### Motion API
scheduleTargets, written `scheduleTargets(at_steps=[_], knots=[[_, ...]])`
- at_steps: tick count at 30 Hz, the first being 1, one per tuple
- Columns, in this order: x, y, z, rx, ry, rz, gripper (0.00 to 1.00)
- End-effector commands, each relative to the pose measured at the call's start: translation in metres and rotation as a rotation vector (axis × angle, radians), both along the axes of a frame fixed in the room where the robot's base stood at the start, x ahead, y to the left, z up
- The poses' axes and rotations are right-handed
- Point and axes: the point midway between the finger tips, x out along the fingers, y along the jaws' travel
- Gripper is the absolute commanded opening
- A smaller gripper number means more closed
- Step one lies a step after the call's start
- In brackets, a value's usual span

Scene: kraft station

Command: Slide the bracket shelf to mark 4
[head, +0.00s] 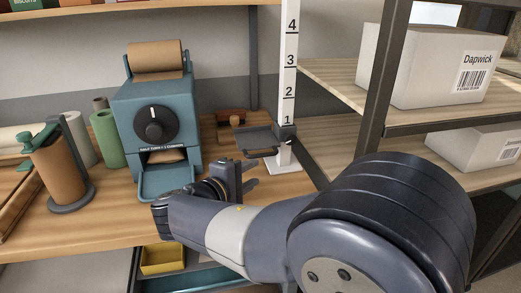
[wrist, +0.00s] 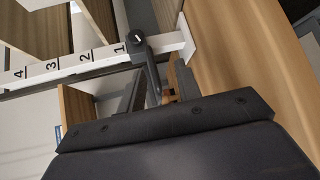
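The white post (head: 289,70) stands upright on the workbench, with marks 1 to 4 rising from bottom to top. The bracket shelf (head: 256,139) is a small dark grey tray on a dark clamp around the post, near mark 1. In the wrist view the post (wrist: 88,58) lies sideways, and the bracket shelf (wrist: 149,66) is seen edge-on beside mark 1. My gripper (head: 251,173) is just below and in front of the bracket shelf, apart from it. Its two fingers look spread, with nothing between them.
A blue dispenser (head: 155,125) with a kraft roll stands left of my gripper. A metal rack with boxes (head: 428,66) stands close on the right. A reddish-brown object (head: 231,119) lies behind the bracket shelf.

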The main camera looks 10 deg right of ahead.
Motion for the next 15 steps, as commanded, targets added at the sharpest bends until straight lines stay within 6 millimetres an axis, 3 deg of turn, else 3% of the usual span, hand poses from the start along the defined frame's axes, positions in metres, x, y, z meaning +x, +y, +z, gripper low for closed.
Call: scheduleTargets(at_steps=[5,15], knots=[[0.011,0.012,0.007,-0.047,-0.046,0.032,0.33],[0.043,-0.023,0.001,-0.049,-0.044,0.027,0.33]])
